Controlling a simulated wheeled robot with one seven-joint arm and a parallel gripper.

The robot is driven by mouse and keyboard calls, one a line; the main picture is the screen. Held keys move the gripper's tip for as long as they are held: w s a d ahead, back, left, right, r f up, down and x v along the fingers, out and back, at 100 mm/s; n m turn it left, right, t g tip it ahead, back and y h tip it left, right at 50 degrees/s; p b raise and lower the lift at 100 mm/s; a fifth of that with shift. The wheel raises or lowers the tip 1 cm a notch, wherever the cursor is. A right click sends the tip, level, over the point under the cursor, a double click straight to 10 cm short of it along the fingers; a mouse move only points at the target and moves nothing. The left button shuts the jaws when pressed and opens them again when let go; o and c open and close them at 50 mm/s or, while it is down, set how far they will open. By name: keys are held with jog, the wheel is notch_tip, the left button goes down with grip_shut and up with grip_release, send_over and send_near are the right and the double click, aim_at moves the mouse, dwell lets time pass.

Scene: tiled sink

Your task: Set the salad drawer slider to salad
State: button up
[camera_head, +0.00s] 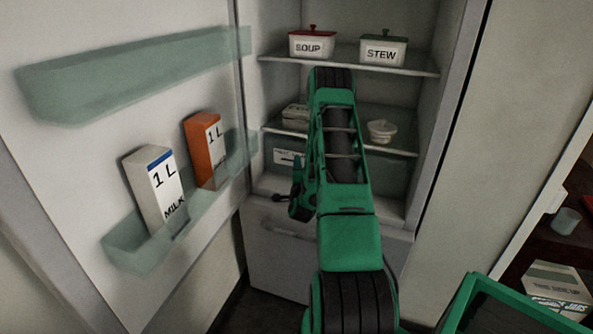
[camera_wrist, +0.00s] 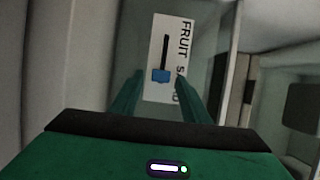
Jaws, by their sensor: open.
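The salad drawer's white label (camera_wrist: 155,28) shows in the wrist view, turned on its side, with FRUIT at the top and a partly hidden word, apparently SALAD, lower down. A black slot runs along it. The blue slider (camera_wrist: 162,75) sits at the lower end of the visible slot, beside the start of the lower word. My gripper (camera_wrist: 160,78) is open, with one green finger on each side of the slider; I cannot tell whether either touches it. In the head view the label (camera_head: 288,157) is partly hidden behind my arm.
The fridge door stands open at left, holding a milk carton (camera_head: 155,188) and an orange carton (camera_head: 205,150). A soup pot (camera_head: 312,44) and a stew pot (camera_head: 383,50) stand on the upper shelf. A small white bowl (camera_head: 382,131) is on the shelf below.

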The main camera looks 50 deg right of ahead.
jog(key=v, duration=1)
jog(key=shift+s+a, duration=0.2)
jog(key=shift+s, duration=0.05)
